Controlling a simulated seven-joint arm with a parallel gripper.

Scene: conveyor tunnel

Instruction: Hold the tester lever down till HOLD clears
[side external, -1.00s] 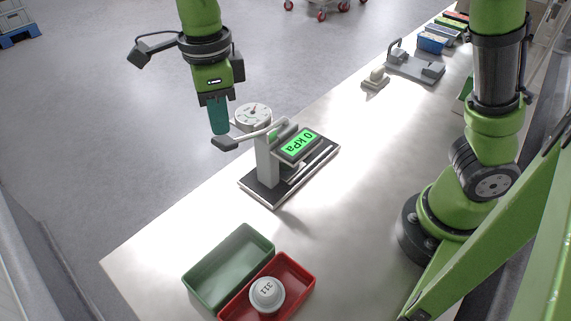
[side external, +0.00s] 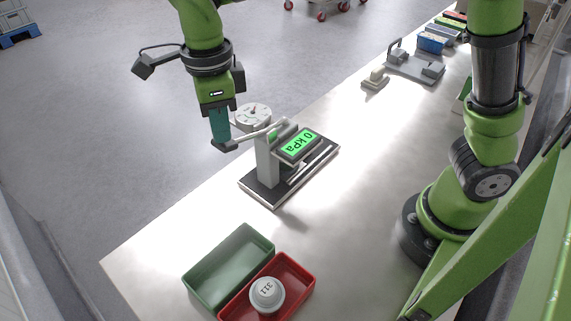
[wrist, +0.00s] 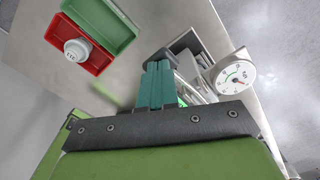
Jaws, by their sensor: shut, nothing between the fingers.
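The tester (side external: 268,165) stands on its dark base on the bench, with a green screen (side external: 300,145) reading "0 kPa". Its round dial (side external: 253,114) also shows in the wrist view (wrist: 235,75). The lever (side external: 247,137) sticks out to the left and ends in a dark pad (side external: 225,146). My gripper (side external: 221,138) is shut and empty, pointing down with its teal fingertips right at the pad. I cannot tell whether they touch it. In the wrist view the shut fingers (wrist: 157,85) hide most of the lever.
A green tray (side external: 228,267) and a red tray (side external: 300,272) holding a white "311" piece (side external: 267,294) sit at the front. A grey fixture (side external: 414,67) and a blue bin (side external: 431,42) stand farther back.

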